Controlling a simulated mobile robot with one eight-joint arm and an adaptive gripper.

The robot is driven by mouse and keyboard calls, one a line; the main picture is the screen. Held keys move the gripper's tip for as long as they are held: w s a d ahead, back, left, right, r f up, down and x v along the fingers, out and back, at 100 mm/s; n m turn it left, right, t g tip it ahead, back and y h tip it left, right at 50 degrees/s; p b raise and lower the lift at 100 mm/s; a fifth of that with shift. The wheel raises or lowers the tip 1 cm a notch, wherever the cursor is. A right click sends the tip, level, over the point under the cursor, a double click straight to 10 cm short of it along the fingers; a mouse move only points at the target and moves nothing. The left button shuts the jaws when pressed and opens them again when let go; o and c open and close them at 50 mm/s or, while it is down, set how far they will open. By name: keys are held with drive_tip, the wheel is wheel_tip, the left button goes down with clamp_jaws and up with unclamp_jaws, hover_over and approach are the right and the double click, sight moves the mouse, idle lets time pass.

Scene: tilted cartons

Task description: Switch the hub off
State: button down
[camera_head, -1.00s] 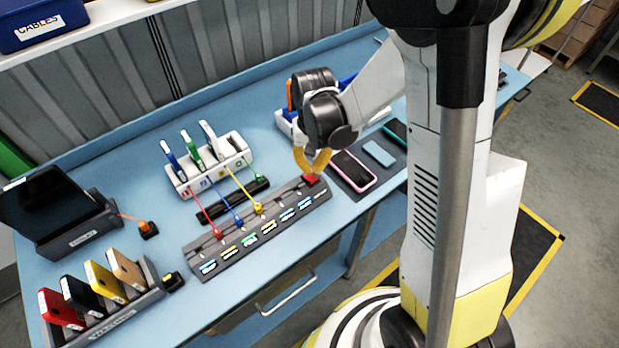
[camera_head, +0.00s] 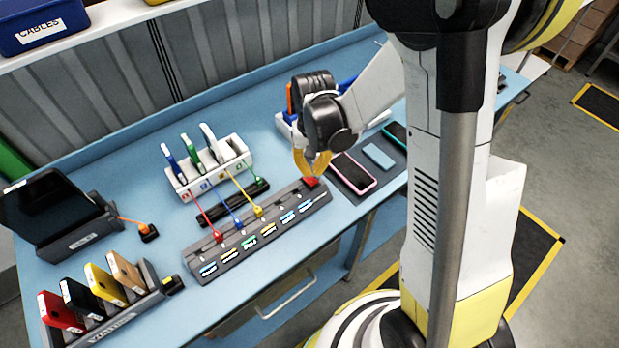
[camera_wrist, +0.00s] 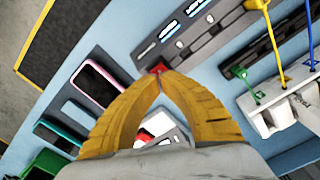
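The hub (camera_head: 262,236) is a long dark grey strip on the blue bench, with a row of labelled sockets. Its red switch (camera_head: 311,182) is at the right end. My gripper (camera_head: 315,175) is right above the switch, fingers pointing down. In the wrist view the yellow fingertips (camera_wrist: 161,76) are together, and a bit of the red switch (camera_wrist: 158,67) shows just beyond them. The tips partly hide the switch; I cannot tell whether they touch it or which way it is set. Red, blue and yellow cables (camera_head: 235,178) run into the hub.
A white holder (camera_head: 213,170) with upright drives stands behind the hub. Phones (camera_head: 353,172) lie on a dark mat to its right. A white bin (camera_head: 287,125) stands behind my gripper.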

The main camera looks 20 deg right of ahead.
sight(312, 181)
drive_tip(key=shift+f+b, duration=2)
drive_tip(key=shift+f, duration=0.1)
idle(1.0)
drive_tip(key=shift+r, duration=0.1)
drive_tip(key=shift+r+p, duration=2.45)
drive_tip(key=shift+r, duration=1.05)
drive_tip(key=s+r+n+t+b, duration=0.1)
drive_tip(key=s+r+t+b, duration=0.2)
drive_tip(key=s+b, duration=0.2)
drive_tip(key=s+r+n+t+b, duration=0.1)
drive_tip(key=s+r+t+b, duration=0.2)
drive_tip(key=s+b, duration=0.3)
drive_tip(key=shift+s+t, duration=0.6)
drive_tip(key=shift+s, duration=0.3)
